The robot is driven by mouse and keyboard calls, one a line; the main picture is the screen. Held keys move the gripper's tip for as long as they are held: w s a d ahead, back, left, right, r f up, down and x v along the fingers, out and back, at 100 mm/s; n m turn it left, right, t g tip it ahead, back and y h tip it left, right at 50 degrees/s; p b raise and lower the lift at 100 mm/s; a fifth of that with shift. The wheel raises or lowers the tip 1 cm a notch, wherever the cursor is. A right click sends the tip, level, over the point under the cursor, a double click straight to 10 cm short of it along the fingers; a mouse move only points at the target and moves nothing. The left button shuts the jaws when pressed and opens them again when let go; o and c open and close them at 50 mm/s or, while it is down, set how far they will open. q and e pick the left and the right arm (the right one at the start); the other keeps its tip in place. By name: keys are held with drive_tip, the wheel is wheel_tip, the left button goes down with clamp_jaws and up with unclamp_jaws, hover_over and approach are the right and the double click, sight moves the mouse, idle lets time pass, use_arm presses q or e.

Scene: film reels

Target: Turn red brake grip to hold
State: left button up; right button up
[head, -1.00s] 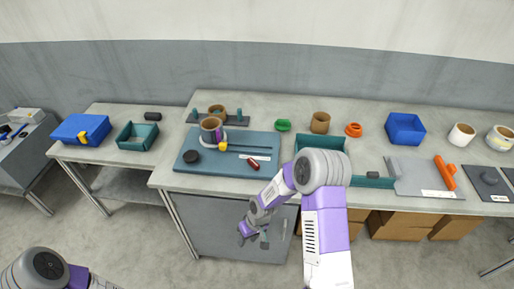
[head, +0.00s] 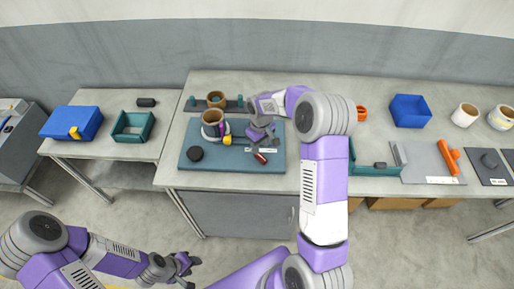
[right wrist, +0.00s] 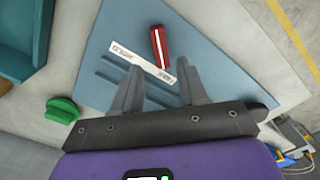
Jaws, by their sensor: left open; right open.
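The red brake grip (head: 261,158) is a small bar with a pale line on the blue-grey board. It lies beside a white label strip (head: 262,150). My left gripper (head: 190,270) is open and empty, low at the front, away from the table.
The board (head: 230,164) also carries a brown reel (head: 213,117), a yellow part (head: 227,140) and a black knob (head: 195,153). A green piece (right wrist: 62,110) lies beside the board. A teal tray (head: 375,181) and an orange handle (head: 447,157) stand to the right.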

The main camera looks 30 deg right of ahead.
sight(260, 156)
wheel_tip(260, 156, down, 6)
drive_tip(key=shift+s+r, duration=0.15)
drive_tip(key=shift+r, duration=0.05)
clamp_jaws()
